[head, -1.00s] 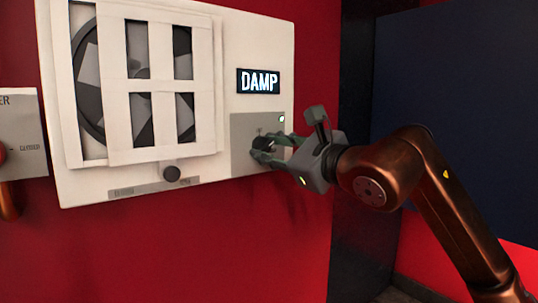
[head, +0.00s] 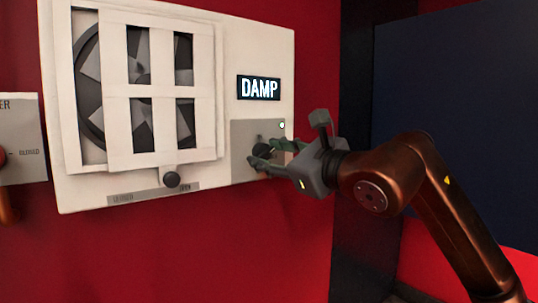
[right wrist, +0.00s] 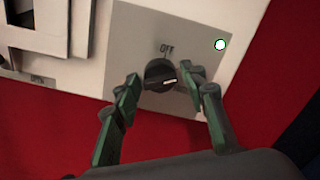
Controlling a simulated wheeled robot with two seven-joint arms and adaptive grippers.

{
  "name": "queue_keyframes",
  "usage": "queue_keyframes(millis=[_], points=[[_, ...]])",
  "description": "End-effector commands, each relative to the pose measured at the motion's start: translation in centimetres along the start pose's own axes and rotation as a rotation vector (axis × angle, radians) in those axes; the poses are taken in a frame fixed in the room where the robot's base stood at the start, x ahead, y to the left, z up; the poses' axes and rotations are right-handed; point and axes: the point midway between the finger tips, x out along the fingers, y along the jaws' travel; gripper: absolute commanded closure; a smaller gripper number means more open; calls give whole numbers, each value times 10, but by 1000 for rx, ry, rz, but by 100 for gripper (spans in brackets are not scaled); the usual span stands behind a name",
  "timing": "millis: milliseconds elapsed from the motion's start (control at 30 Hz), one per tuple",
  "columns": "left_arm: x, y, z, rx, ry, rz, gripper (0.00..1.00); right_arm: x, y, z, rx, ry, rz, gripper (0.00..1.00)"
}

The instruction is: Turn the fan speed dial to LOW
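The fan speed dial (right wrist: 158,75) is a black round knob on a grey plate (right wrist: 135,40). OFF is printed above it. Its pale pointer mark points right and slightly down in the right wrist view; lettering there is partly hidden by a finger. My right gripper (right wrist: 160,82) has its fingers spread on either side of the knob. The left finger stands apart from it; the right one is very close, and I cannot tell whether it touches. In the head view the dial (head: 264,152) is partly covered by the right gripper (head: 266,155). My left gripper is not in view.
A lit display (head: 258,88) reads DAMP above the plate. A small indicator light (head: 282,125) glows at the plate's corner. A slatted fan cover (head: 115,130) and a black slider knob (head: 172,179) are at left. A dark blue panel (head: 455,95) stands right.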

Motion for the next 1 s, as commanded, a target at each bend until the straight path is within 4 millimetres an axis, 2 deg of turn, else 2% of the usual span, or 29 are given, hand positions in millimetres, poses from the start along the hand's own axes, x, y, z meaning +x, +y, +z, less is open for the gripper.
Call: queue_keyframes(millis=[333,467,567,800,1000], points=[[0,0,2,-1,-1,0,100,-1,0,0,-1,0,-1,54],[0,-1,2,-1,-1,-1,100,-9,-1,0,-1,-1,-2,54],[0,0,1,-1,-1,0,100,-24,-2,1,-2,-3,-2,54],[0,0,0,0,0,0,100,-75,-1,0,-2,-1,-3,54],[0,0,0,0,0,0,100,-106,-1,0,-1,0,-1,54]])
